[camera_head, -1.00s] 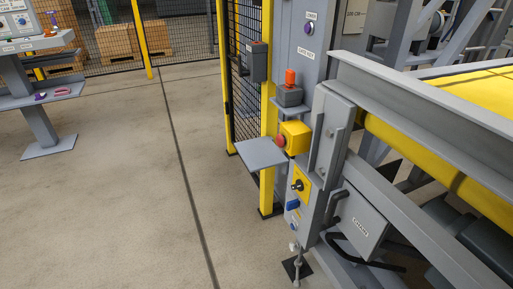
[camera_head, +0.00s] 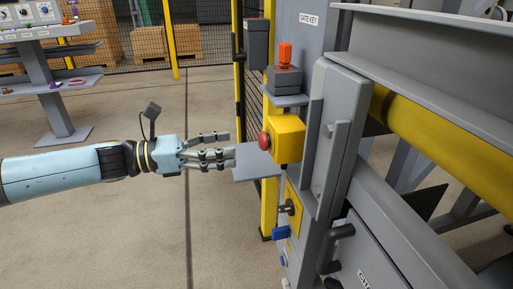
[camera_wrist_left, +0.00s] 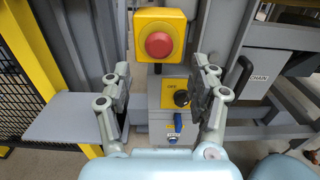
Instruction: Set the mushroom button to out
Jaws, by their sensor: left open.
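The red mushroom button (camera_head: 264,141) sits on the left-facing side of a yellow box (camera_head: 287,139) on the grey machine post. In the left wrist view the red button (camera_wrist_left: 159,44) faces the camera on its yellow box (camera_wrist_left: 174,17), above and between the fingers. My left gripper (camera_head: 226,147) comes in from the left, open and empty, and points toward the machine a short way from the button. In the left wrist view the open fingers (camera_wrist_left: 160,85) frame the panel below the button. I cannot tell whether the button is pressed in or out. My right gripper is not in view.
A grey shelf plate (camera_head: 258,162) lies just below the button by my left fingertips. Below are a black selector switch (camera_head: 288,208) and a blue part (camera_head: 281,233). An orange-topped grey box (camera_head: 285,78) stands above. Open floor lies left; a control stand (camera_head: 58,100) is farther back.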

